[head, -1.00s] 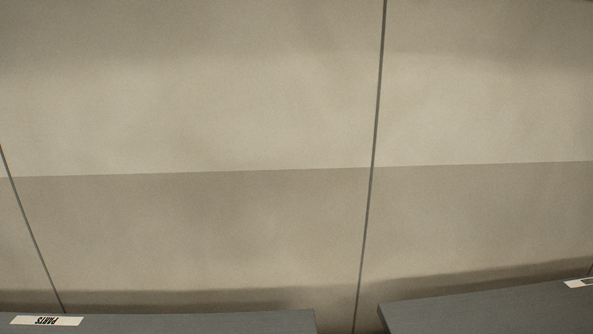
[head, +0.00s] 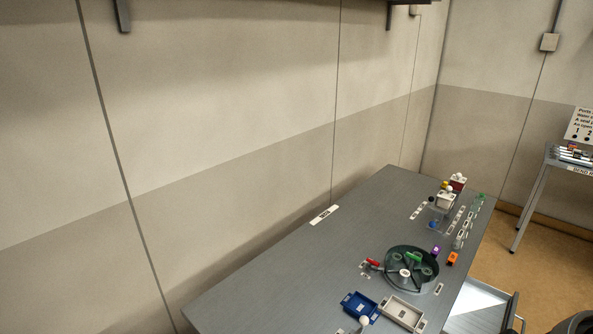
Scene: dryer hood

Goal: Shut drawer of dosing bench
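The grey bench (head: 290,265) runs from the lower left toward the back right along the wall. A drawer (head: 482,303) stands out from its right-hand side at the bottom of the view, pulled open. Its pale metal inside shows and looks empty in the visible part. The drawer's front, at its outer right end, is partly cut off by the frame's lower edge. Neither of my grippers is in view.
On the bench stand a round dark carousel (head: 411,268), a blue tray (head: 360,306), a white tray (head: 401,312) and several small coloured items. A side table (head: 545,185) stands at right. Brown floor (head: 490,252) is open between.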

